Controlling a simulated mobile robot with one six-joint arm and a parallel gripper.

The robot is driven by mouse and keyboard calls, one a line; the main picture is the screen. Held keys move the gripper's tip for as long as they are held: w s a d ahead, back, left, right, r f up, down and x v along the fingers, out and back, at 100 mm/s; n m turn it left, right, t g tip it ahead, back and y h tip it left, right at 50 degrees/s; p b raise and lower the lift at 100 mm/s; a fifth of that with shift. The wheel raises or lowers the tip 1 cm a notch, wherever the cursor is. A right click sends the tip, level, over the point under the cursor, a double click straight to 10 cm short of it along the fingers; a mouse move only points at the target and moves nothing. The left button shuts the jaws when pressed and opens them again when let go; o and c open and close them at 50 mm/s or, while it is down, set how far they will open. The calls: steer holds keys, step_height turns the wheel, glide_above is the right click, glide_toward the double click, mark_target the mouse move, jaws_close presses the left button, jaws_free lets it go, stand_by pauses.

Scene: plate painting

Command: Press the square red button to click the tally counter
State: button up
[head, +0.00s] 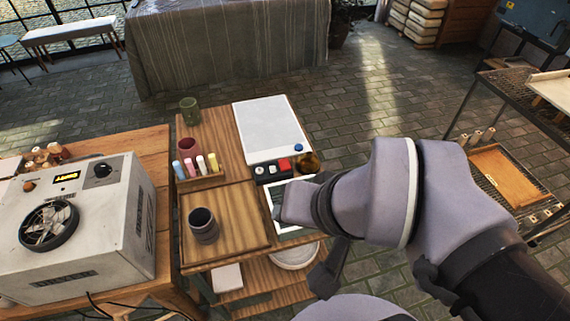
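The square red button (284,164) sits on a small dark box, the tally counter (272,173), at the front edge of a white board. A round white dial or knob (259,170) shows to its left on the same box. My arm comes in from the right, and my gripper (283,205) is over a white-framed tablet or panel, below and apart from the red button in the picture. The fingertips are not clear, so I cannot tell whether they are open or shut. The button is not covered.
A blue knob (298,147) and an amber glass jar (308,162) stand close to the button. A tray of coloured bottles (197,167), a dark cup (204,224) and a green cup (189,110) are to the left. A white machine (75,225) stands at far left.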

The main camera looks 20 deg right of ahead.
jaws_close()
stand_by(0.8)
stand_by(0.5)
